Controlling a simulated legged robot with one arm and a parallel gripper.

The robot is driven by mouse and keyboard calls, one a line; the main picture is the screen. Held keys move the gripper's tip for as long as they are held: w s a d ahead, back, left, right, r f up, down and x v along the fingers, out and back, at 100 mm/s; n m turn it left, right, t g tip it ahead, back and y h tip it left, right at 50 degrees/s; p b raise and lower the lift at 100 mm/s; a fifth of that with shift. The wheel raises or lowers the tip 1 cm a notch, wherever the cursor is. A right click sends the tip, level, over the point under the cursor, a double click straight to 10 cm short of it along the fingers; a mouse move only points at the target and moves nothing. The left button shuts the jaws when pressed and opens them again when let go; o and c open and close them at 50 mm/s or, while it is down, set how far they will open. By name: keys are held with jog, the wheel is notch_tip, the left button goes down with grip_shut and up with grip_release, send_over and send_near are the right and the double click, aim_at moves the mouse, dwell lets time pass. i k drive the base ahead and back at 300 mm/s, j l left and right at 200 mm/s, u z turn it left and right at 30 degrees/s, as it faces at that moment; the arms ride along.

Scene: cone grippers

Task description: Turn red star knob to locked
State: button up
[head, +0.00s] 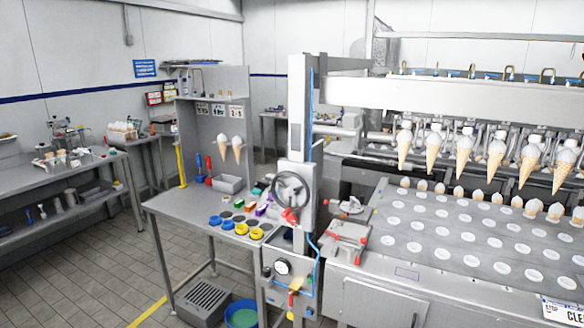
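A red knob-like part (290,215) shows just below the dark handwheel (291,188) on the grey upright column (300,145) in the middle of the head view. It looks lobed, but it is too small to tell its exact shape or whether it stands at locked. I see no readable lock marking beside it. Smaller red parts show on the metal fixture (347,238) to its right and on the unit below the column. My gripper is not in view.
A steel workbench (165,205) with blue and yellow round pieces stands left of the column. A machine with hanging cones (463,157) and a holed plate (450,212) fills the right. A grate bin and green-filled bucket (241,316) sit below. Tiled floor at left is open.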

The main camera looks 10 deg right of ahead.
aim_at(291, 220)
jog(key=i+j+u, duration=0.15)
jog(key=j, duration=0.25)
jog(key=i+j+u, duration=0.15)
jog(key=j, duration=0.25)
jog(key=i+j+u, duration=0.15)
jog(key=i+j, duration=0.15)
